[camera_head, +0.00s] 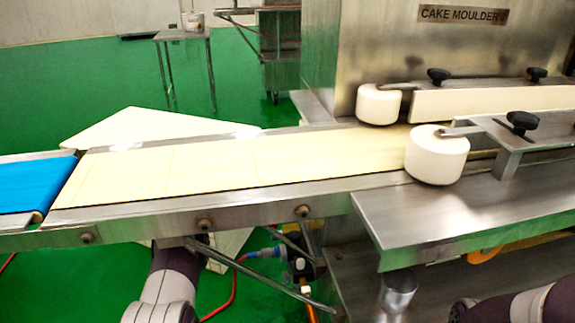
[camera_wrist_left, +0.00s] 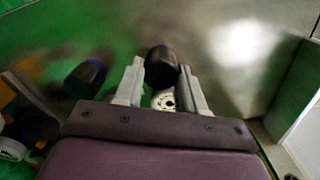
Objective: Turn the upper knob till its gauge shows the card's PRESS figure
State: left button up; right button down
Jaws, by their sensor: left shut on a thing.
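In the left wrist view a black knob (camera_wrist_left: 160,58) sits between the two fingers of my left gripper (camera_wrist_left: 161,76), which is shut on it. A small round white face with dark marks (camera_wrist_left: 165,101), perhaps a gauge, shows between the fingers below the knob. Its reading is too small to tell. In the head view my left forearm (camera_head: 168,285) reaches up under the conveyor, and its gripper is hidden there. My right arm (camera_head: 530,305) shows at the bottom right corner, with its gripper out of view. I see no card with a PRESS figure.
A dark blue fitting (camera_wrist_left: 86,78) lies left of my left gripper. In the head view a blue connector (camera_head: 266,253) and a red hose (camera_head: 234,290) are under the conveyor (camera_head: 230,165). A steel side table (camera_head: 450,215) and the CAKE MOULDER machine (camera_head: 440,50) stand right.

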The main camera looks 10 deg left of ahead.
pick_arm(q)
jog(key=shift+f, duration=0.15)
jog(key=o, duration=1.1)
jog(key=shift+c, duration=0.2)
jog(key=p+v, duration=0.5)
jog(key=v, duration=0.7)
jog(key=shift+s+a, duration=0.15)
jog(key=shift+a, duration=0.2)
